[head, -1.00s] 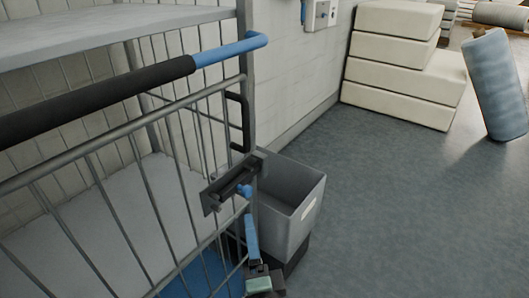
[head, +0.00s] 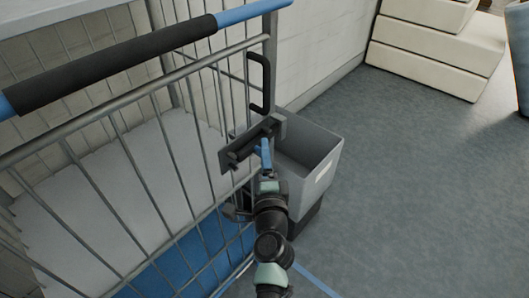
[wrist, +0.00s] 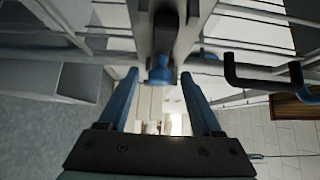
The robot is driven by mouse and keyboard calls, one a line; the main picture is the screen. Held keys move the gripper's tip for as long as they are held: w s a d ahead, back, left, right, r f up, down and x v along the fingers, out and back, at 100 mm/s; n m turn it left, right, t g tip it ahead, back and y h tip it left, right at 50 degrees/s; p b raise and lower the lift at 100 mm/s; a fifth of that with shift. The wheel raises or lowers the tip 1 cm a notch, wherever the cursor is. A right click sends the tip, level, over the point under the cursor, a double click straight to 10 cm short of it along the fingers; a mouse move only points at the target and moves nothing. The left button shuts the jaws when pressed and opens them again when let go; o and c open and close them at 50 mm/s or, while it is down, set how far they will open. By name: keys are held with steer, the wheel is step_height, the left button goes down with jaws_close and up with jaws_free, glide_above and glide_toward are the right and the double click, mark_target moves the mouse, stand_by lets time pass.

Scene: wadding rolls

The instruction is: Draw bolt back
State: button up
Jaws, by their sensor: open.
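The bolt (head: 250,143) is a dark bar in a bracket on the end post of a wire cage gate, below a black pull handle (head: 260,84). Its blue knob (wrist: 162,74) shows in the wrist view, between my finger tips and near them. My gripper (head: 265,150) is open, with blue fingers, and reaches up to the bolt from below in the head view. It also shows in the wrist view (wrist: 160,84), one finger on each side of the knob. I cannot tell whether either finger touches it. In the head view the fingers cover the knob.
A grey bin (head: 312,160) stands just right of the bolt, close to my arm. The cage has a blue and black push bar (head: 115,62) on top. Cream blocks (head: 430,55) are stacked by the wall. The floor (head: 420,200) to the right is clear.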

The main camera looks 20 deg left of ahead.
steer(key=shift+x, duration=0.85)
jaws_close()
stand_by(0.9)
